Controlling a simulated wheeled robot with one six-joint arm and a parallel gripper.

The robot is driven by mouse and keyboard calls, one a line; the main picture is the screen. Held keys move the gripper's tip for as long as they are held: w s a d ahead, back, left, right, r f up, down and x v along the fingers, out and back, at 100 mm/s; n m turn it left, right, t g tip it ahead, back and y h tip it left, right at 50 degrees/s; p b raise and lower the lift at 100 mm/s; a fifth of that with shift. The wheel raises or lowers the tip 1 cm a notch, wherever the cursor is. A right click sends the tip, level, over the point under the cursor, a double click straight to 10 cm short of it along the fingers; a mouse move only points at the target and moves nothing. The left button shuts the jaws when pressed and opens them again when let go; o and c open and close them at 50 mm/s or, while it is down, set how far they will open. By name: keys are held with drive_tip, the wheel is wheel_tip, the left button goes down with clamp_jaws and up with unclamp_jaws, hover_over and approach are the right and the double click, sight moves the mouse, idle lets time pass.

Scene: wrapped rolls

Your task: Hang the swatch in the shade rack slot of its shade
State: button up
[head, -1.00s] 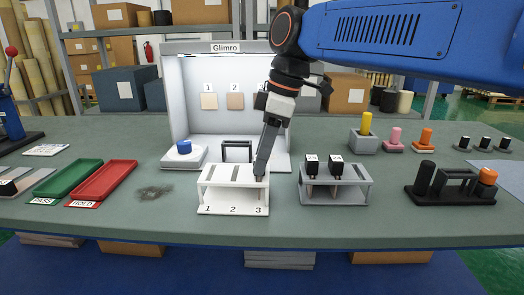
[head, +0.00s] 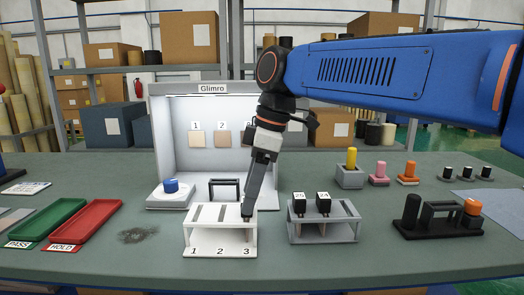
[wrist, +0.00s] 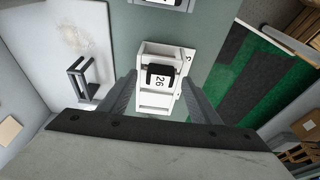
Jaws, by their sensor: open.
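The white shade rack (head: 220,237) stands on the bench, with slots marked 1, 2 and 3 along its front. My gripper (head: 248,216) points down at the slot 3 end of the rack. In the wrist view my gripper (wrist: 158,80) is open, one finger on each side of a swatch with a black top and a white label 26 (wrist: 158,77). The swatch sits at the slot by the 3 on the white rack (wrist: 152,101). In the head view my fingers largely hide it. Slots 1 and 2 look empty.
The Glimro light booth (head: 168,135) with numbered samples stands behind. A grey rack (head: 322,233) with two black-topped swatches is to the right. Red tray (head: 88,222) and green tray (head: 45,220) lie left. A black stand (head: 440,232) is far right.

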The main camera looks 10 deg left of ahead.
drive_tip(key=v, duration=1.6)
drive_tip(key=shift+s+a, duration=0.1)
drive_tip(key=shift+s, duration=0.05)
